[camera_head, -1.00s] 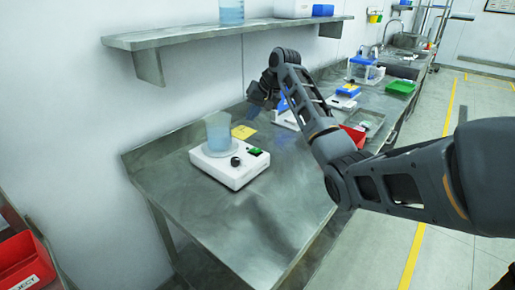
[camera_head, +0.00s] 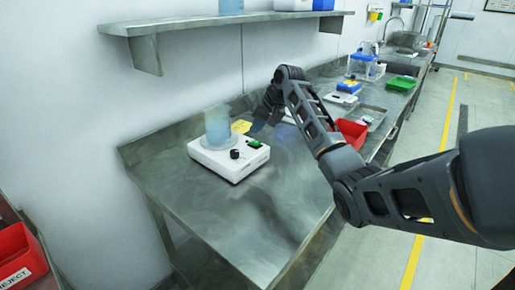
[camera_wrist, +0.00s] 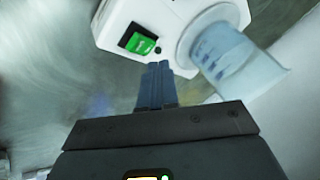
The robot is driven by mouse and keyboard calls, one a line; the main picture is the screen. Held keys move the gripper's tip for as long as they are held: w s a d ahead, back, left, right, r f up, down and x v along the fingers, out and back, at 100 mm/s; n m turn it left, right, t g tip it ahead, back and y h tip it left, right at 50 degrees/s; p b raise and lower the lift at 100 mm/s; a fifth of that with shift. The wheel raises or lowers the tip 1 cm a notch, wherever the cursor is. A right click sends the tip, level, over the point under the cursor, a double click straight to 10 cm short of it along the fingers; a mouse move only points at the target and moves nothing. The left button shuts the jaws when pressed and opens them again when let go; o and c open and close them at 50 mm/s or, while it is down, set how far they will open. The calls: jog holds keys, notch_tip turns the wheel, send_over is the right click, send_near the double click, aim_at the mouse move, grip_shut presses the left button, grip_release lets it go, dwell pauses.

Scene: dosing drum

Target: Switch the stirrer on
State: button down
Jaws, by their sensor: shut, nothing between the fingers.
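The stirrer is a white box (camera_head: 226,166) on the steel bench in the head view, with a beaker of bluish liquid (camera_head: 217,128) on its plate. Its front has a black knob (camera_head: 234,154) and a green switch (camera_head: 254,144). In the wrist view the stirrer (camera_wrist: 170,14) is at the top, with the green switch (camera_wrist: 139,43) left of the beaker (camera_wrist: 236,58). My gripper (camera_wrist: 158,68) is shut and empty, its fingertips pointing toward the stirrer, just below the switch in the picture. Contact cannot be told. In the head view my arm hides most of the gripper.
A red bin (camera_head: 351,133), a steel tray (camera_head: 368,115) and a green tray (camera_head: 402,83) stand further along the bench. A wall shelf (camera_head: 215,20) hangs above. The bench front is clear.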

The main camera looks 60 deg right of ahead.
aim_at(254, 141)
jog(key=shift+s+f, duration=0.2)
jog(key=shift+f, duration=0.4)
jog(key=shift+f, duration=0.1)
dwell(1.5)
jog(key=shift+s+f, duration=0.1)
jog(key=shift+f, duration=0.2)
jog(key=shift+s+a+f, duration=0.1)
jog(key=shift+f, duration=0.35)
dwell(0.7)
jog(key=shift+r, duration=0.15)
jog(key=shift+w+r+p, duration=0.2)
jog(key=shift+r+p, duration=0.55)
jog(key=shift+p, duration=0.2)
